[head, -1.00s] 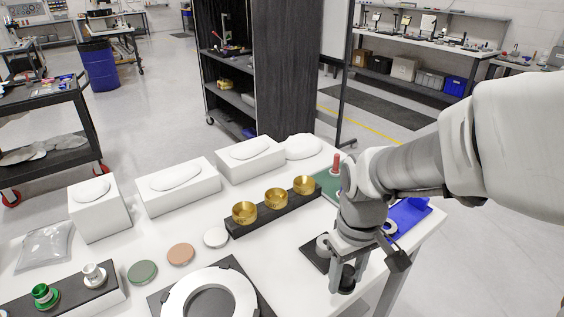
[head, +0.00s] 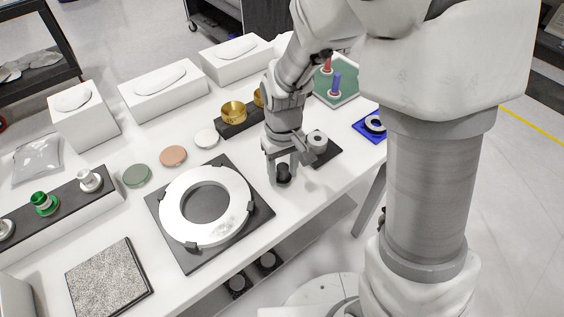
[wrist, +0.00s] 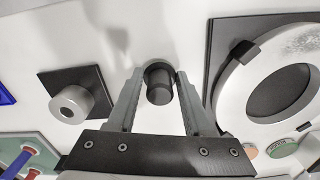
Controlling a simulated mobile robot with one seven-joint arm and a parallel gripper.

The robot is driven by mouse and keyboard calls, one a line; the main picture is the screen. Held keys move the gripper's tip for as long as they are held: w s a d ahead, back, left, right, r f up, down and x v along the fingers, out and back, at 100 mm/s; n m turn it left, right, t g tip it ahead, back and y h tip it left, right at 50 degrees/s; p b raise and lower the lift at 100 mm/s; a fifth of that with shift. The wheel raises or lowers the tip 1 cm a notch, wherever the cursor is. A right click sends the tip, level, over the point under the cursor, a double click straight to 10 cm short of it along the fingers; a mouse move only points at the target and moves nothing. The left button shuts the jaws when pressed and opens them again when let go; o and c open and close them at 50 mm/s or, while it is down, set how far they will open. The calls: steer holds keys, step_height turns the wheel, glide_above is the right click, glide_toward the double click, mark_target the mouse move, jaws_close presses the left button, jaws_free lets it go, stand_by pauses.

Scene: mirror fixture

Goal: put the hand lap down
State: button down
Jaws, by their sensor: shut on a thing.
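The hand lap (head: 283,173) is a small dark cylinder held upright between the fingers of my gripper (head: 287,170). It also shows in the wrist view as a black round knob (wrist: 159,88) between the two fingertips (wrist: 158,78). My gripper is shut on it, pointing down, over the bare white table between the ring plate and a dark square pad (head: 328,157). The lap is at or just above the table top; I cannot tell if it touches. A grey cylinder (head: 317,142) with a hole stands on the pad; in the wrist view it is left of my gripper (wrist: 72,104).
A white ring (head: 177,210) lies on a black square plate (head: 262,214) to the left. Brass cups (head: 233,112) stand behind, with several coloured discs beside them. A green tray (head: 345,92) and blue tray (head: 362,128) are at the right. The table's front edge is close.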

steer(key=shift+f, duration=0.5)
steer(key=shift+f, duration=0.1)
steer(key=shift+f, duration=0.2)
steer(key=shift+c, duration=1.5)
jaws_free()
steer(key=shift+r, duration=0.1)
steer(key=shift+r, duration=0.15)
